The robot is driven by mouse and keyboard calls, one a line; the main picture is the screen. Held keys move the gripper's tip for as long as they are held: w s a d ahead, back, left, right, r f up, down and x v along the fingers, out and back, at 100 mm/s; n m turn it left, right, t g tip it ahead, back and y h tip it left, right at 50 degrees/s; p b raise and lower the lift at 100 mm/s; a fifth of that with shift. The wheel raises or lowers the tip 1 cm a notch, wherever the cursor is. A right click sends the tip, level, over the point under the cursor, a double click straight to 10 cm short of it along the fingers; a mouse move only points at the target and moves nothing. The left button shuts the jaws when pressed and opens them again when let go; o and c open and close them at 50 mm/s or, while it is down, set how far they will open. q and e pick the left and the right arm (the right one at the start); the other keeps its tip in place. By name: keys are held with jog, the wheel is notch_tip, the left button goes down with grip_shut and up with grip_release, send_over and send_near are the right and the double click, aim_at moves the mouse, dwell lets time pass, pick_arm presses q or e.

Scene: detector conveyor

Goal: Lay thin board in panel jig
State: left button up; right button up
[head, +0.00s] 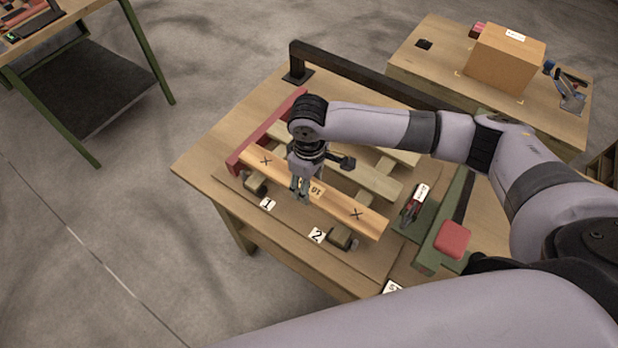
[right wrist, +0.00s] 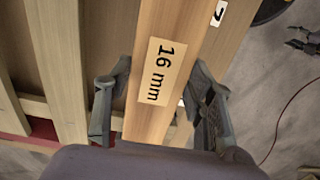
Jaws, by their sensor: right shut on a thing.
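A long thin wooden board (head: 337,200) with two X marks lies across the panel jig in the head view. In the right wrist view the board (right wrist: 150,115) carries a label reading 16 mm. My right gripper (head: 300,192) reaches down onto its middle and is shut on it, a finger at each long edge in the wrist view (right wrist: 161,108). The jig has a red stop rail (head: 250,146) at its left end and crosspieces beneath. Whether the board rests fully on them is unclear. My left gripper is not seen.
Blocks (head: 256,183) and (head: 341,236) stand along the front edge by labels 1 and 2. A paler board (head: 366,180) lies behind. Red-handled pliers (head: 411,207) and a green fixture with a red pad (head: 453,239) are right. A carton (head: 503,60) stands on the back table.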

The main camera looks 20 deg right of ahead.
jog(key=shift+f, duration=1.6)
jog(key=o, duration=1.4)
notch_tip(320, 180, up, 12)
dwell(0.5)
